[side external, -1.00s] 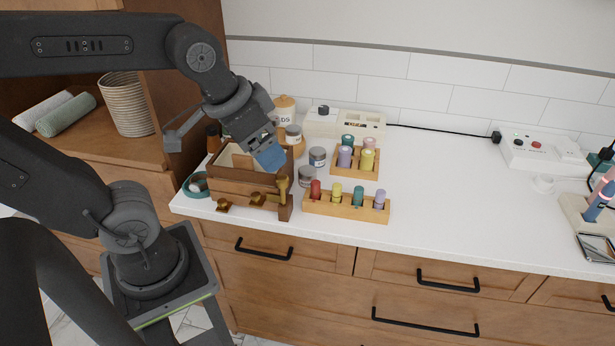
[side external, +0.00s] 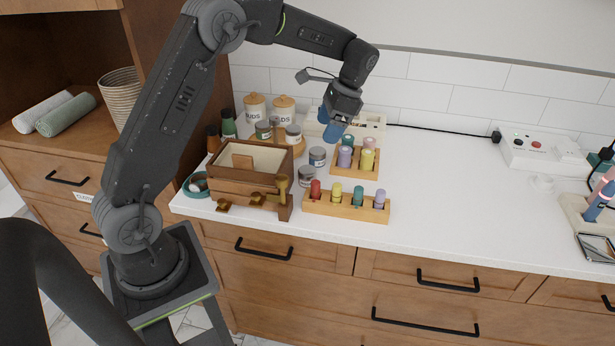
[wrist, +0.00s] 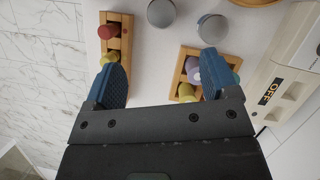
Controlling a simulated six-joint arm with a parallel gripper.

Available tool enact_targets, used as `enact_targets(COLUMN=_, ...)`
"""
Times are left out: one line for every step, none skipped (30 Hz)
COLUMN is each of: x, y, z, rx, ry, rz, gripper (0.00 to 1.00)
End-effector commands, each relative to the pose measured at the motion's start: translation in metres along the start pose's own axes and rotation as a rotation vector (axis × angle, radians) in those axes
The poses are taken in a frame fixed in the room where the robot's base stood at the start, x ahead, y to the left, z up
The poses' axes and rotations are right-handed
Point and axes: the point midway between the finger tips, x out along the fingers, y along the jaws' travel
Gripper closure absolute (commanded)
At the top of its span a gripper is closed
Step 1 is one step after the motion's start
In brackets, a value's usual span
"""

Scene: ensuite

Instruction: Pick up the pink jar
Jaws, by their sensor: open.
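I cannot pick out a clearly pink jar. The nearest in colour is a pinkish-mauve jar (side external: 369,143) at the back right of the rear wooden rack (side external: 341,172). That rack also holds a teal jar (side external: 347,140), a lavender jar (side external: 345,157) and a yellow jar (side external: 367,160). My gripper (side external: 331,124) is open and empty, with blue fingers, above the rear rack's left back side. In the wrist view my gripper (wrist: 163,78) spreads over bare counter, its right finger partly covering the rear rack and its jars.
The front rack (side external: 335,211) holds red, yellow, teal and lavender jars. Grey-lidded jars (side external: 317,157) stand left of the rear rack. A wooden box (side external: 235,188) and canisters (side external: 255,107) are farther left. A cream device (side external: 375,122) stands behind.

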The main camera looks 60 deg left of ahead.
Motion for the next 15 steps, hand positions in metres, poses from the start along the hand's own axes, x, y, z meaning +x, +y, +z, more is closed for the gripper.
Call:
enact_targets(x=0.004, y=-0.003, z=-0.002, rx=0.005, ry=-0.011, rz=0.005, gripper=0.2)
enact_targets(x=0.006, y=-0.004, z=-0.003, rx=0.007, ry=-0.014, rz=0.007, gripper=0.2)
enact_targets(x=0.009, y=-0.004, z=-0.003, rx=0.009, ry=-0.017, rz=0.008, gripper=0.2)
enact_targets(x=0.013, y=-0.005, z=-0.003, rx=0.009, ry=-0.018, rz=0.009, gripper=0.2)
enact_targets(x=0.017, y=-0.005, z=-0.003, rx=0.01, ry=-0.019, rz=0.009, gripper=0.2)
enact_targets(x=0.023, y=-0.005, z=-0.003, rx=0.01, ry=-0.02, rz=0.01, gripper=0.2)
enact_targets(x=0.029, y=-0.004, z=-0.003, rx=0.01, ry=-0.02, rz=0.01, gripper=0.2)
enact_targets(x=0.035, y=-0.004, z=-0.002, rx=0.01, ry=-0.02, rz=0.011, gripper=0.2)
enact_targets(x=0.043, y=-0.004, z=-0.002, rx=0.01, ry=-0.02, rz=0.012, gripper=0.2)
enact_targets(x=0.049, y=-0.004, z=-0.002, rx=0.009, ry=-0.02, rz=0.011, gripper=0.2)
enact_targets(x=0.055, y=-0.004, z=-0.002, rx=0.009, ry=-0.02, rz=0.011, gripper=0.2)
enact_targets(x=0.062, y=-0.004, z=-0.002, rx=0.009, ry=-0.019, rz=0.011, gripper=0.2)
enact_targets(x=0.068, y=-0.003, z=-0.002, rx=0.009, ry=-0.019, rz=0.011, gripper=0.2)
enact_targets(x=0.072, y=-0.004, z=-0.002, rx=0.009, ry=-0.018, rz=0.009, gripper=0.2)
enact_targets(x=0.078, y=-0.004, z=-0.002, rx=0.009, ry=-0.018, rz=0.009, gripper=0.2)
